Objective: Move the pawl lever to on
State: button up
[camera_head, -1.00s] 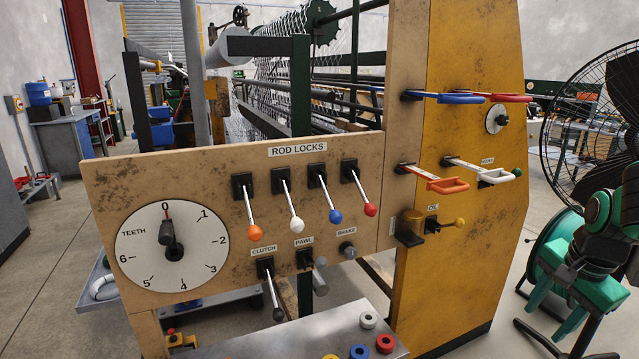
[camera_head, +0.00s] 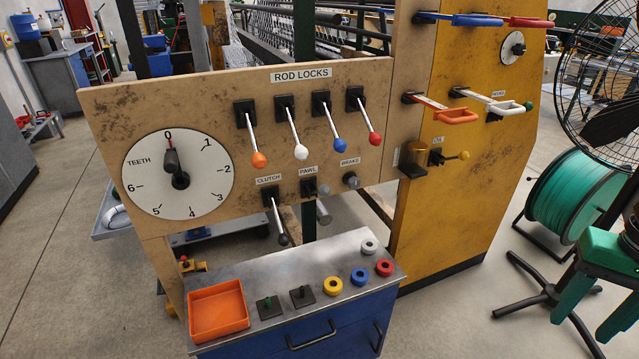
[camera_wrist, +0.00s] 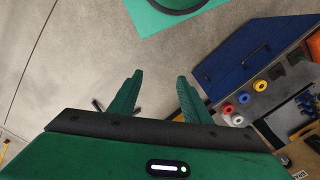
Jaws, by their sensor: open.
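The pawl lever (camera_head: 323,212) is a grey-tipped lever on a small black mount under the PAWL label, on the tan panel (camera_head: 215,95). It points out from the panel and down. The clutch lever (camera_head: 278,221) hangs just to its left and the brake knob (camera_head: 350,180) sits to its right. My gripper (camera_head: 590,300) is at the right edge of the head view, well apart from the panel. In the wrist view my gripper (camera_wrist: 157,95) has its two green fingers spread, with bare floor between them. The pawl lever cannot be made out in the wrist view.
A blue cabinet (camera_head: 318,338) below the panel bears an orange tray (camera_head: 218,312) and several coloured rings. Rod lock levers (camera_head: 295,135) hang above. A yellow frame (camera_head: 455,215), a green spool (camera_head: 572,205) and a fan (camera_head: 612,90) stand to the right.

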aim_at(325, 190)
jog(key=z, duration=0.7)
jog(key=k, duration=1.25)
jog(key=u, duration=0.9)
jog(key=i, duration=1)
jog(key=z, duration=0.05)
